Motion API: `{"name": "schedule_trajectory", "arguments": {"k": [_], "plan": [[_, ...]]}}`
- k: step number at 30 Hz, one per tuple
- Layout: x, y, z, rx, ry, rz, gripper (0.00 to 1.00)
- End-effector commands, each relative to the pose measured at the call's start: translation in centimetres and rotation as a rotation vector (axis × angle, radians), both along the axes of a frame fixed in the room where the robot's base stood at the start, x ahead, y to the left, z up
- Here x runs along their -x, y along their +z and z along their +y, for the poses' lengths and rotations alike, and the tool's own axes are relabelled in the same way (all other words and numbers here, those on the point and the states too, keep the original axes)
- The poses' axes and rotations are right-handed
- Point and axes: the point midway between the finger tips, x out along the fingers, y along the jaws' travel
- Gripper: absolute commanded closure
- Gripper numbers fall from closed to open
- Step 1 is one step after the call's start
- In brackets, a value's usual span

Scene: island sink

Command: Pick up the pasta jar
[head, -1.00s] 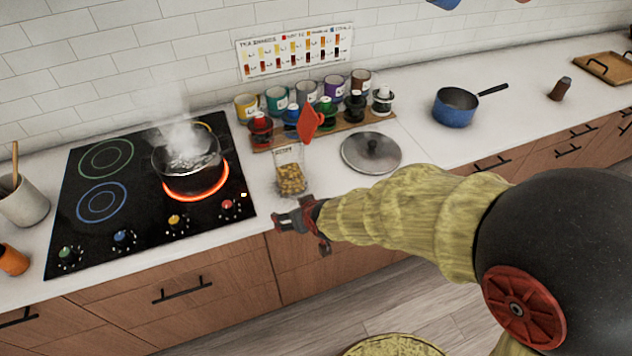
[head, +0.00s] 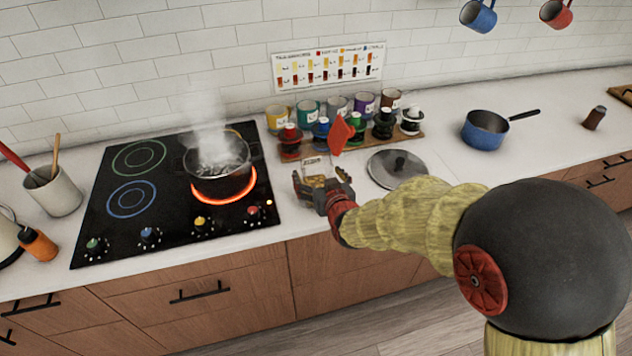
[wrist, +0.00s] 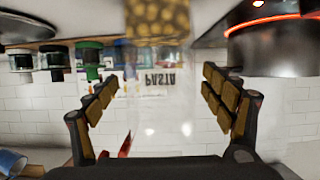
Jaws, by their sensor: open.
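The pasta jar (head: 316,169) is a clear container with yellow pasta low inside, standing on the white counter just right of the stove. My gripper (head: 322,183) is at the jar's front side, with its fingers apart and the lower part of the jar partly hidden behind them. In the wrist view, which looks upside down, the clear jar with its PASTA label (wrist: 160,79) and yellow pasta (wrist: 158,20) lies between and beyond the two open fingers of my gripper (wrist: 160,105). I cannot tell whether either finger touches the jar.
A steaming pot (head: 218,170) sits on a glowing burner left of the jar. A metal lid (head: 385,172) lies to its right. A wooden rack (head: 400,140) of bottles, with a red spatula (head: 341,132), stands behind. A blue saucepan (head: 484,132) is farther right.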

Motion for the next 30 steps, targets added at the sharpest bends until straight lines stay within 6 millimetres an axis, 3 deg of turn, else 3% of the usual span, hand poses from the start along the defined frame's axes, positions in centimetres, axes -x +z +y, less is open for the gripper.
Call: {"name": "schedule_trajectory", "arguments": {"k": [6,14,30], "plan": [[-2.0,-1.0,0.6,0.0,0.0,0.001,0.18],[-2.1,-0.9,0.6,0.0,0.0,0.001,0.18],[-2.1,-0.9,0.6,0.0,0.0,0.001,0.49]]}}
